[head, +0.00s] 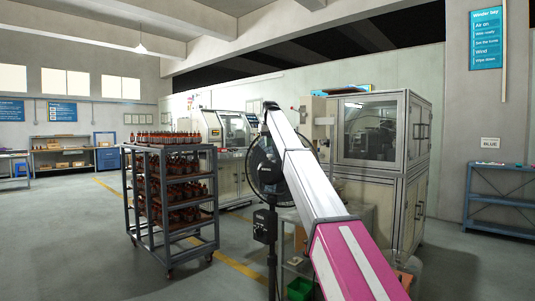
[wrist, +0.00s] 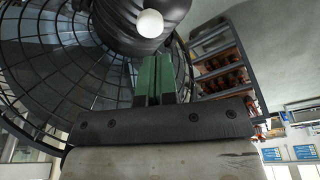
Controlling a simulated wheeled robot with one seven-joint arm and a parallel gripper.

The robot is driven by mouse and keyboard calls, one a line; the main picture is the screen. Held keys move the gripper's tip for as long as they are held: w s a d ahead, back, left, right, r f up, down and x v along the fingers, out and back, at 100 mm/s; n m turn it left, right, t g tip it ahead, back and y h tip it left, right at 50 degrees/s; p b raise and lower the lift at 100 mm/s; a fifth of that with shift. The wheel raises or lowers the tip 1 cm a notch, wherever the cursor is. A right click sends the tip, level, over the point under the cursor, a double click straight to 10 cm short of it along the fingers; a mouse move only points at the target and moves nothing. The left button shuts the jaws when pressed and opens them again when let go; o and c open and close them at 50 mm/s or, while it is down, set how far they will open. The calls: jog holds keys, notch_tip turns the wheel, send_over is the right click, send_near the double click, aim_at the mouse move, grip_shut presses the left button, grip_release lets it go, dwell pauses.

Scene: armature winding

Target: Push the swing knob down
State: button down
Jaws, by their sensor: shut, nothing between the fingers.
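The swing knob (wrist: 150,23) is a small round white knob on the black motor housing (wrist: 120,12) of a fan. It shows at the top of the wrist view. My gripper (wrist: 156,58) has two green fingers pressed together with nothing between them. Their tips point toward the knob and appear just short of it; I cannot tell the exact gap. In the head view the black fan (head: 262,170) stands behind my arm, and my gripper (head: 269,105) is at its top. The knob cannot be made out there.
The fan's wire cage (wrist: 60,60) fills the left of the wrist view. A trolley (head: 170,200) loaded with copper-coloured parts stands left of the fan. A glazed machine cabinet (head: 375,140) is behind on the right. Open floor lies at front left.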

notch_tip(320, 180, up, 5)
jog(key=shift+f, duration=0.1)
dwell(0.5)
jog(key=shift+s, duration=0.1)
